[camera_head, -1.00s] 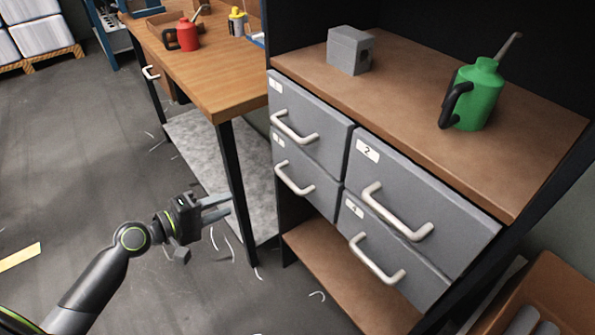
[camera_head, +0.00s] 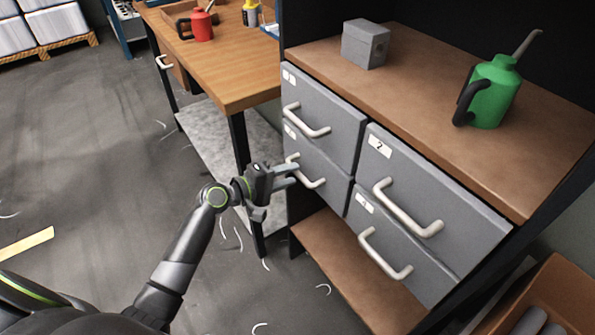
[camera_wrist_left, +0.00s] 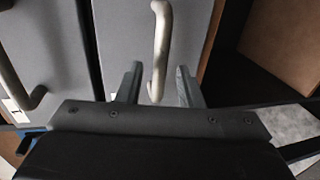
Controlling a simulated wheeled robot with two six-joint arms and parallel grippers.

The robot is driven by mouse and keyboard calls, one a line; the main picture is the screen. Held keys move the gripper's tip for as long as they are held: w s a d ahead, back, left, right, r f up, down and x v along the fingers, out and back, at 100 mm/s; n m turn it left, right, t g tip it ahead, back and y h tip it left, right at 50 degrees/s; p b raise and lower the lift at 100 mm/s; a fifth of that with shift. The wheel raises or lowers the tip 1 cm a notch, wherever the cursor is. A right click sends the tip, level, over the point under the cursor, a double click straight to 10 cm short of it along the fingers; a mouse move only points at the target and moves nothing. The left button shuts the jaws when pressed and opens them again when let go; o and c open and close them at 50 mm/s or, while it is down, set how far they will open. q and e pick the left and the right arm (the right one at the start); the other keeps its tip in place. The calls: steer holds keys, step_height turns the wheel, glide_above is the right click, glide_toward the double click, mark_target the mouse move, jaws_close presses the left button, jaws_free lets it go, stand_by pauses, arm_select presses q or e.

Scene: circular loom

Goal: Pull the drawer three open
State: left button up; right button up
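Drawer three (camera_head: 325,176) is the grey lower-left drawer of the cabinet, with a pale curved handle (camera_head: 313,183). It looks shut, flush with the drawers around it. My left gripper (camera_head: 287,174) is at this handle, partly covering it in the head view. In the left wrist view the two fingers (camera_wrist_left: 157,82) are apart, and the lower end of the handle (camera_wrist_left: 161,38) lies between them. The fingers do not visibly clamp it. My right gripper is in neither view.
Drawer one (camera_head: 325,110) is directly above, drawer two (camera_head: 430,195) and drawer four (camera_head: 395,240) to the right. A lower shelf (camera_head: 345,270) is below. A wooden table (camera_head: 225,75) stands to the left. A green can (camera_head: 492,95) and grey block (camera_head: 365,45) sit on top.

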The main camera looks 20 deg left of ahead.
mark_target(295, 173)
arm_select(q)
steer(key=shift+x, duration=1.7)
jaws_close()
